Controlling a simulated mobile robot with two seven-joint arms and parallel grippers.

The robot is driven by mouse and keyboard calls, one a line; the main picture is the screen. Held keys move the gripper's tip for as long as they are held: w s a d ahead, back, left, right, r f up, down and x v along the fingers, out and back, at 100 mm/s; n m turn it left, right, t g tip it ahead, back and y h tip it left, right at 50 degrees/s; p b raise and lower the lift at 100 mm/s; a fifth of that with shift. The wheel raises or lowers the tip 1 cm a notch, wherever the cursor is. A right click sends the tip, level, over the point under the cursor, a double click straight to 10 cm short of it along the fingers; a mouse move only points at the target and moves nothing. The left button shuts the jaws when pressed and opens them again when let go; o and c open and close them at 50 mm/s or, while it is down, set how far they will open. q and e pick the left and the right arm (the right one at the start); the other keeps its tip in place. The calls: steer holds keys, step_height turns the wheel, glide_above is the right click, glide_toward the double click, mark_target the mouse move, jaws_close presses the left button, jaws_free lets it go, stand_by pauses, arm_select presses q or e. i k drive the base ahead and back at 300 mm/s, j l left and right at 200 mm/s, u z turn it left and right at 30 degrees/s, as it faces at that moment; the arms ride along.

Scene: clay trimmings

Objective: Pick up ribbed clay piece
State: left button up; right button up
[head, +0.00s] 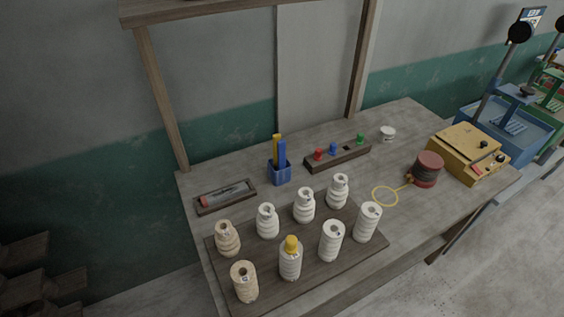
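Several ribbed clay pieces stand upright in two rows on a dark wooden board (355,258). The back row runs from a beige piece (227,240) through white pieces (267,222), (304,206) to a white piece (338,192) at right. The front row has a beige piece (244,283) at left, a white piece with a yellow top (290,264), and two white pieces (331,242), (367,223) at right. All look ringed, and I cannot tell which one the task means. Neither of my grippers shows in the head view.
Behind the board are a shallow tray (203,204), a blue holder (280,175) and a rack with coloured knobs (325,162). A yellow ring (385,197), a red drum (426,170) and a yellow box (485,163) stand right. Wooden posts (161,100) rise at the back.

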mark_target(290, 266)
steer(key=i+l+u, duration=0.2)
steer(key=u, duration=0.2)
steer(key=i+l+u, duration=0.2)
steer(key=u, duration=0.15)
steer(key=i+l+u, duration=0.1)
steer(key=l+u, duration=0.3)
steer(key=i+l+u, duration=0.1)
steer(key=l+u, duration=0.3)
steer(key=j, duration=0.1)
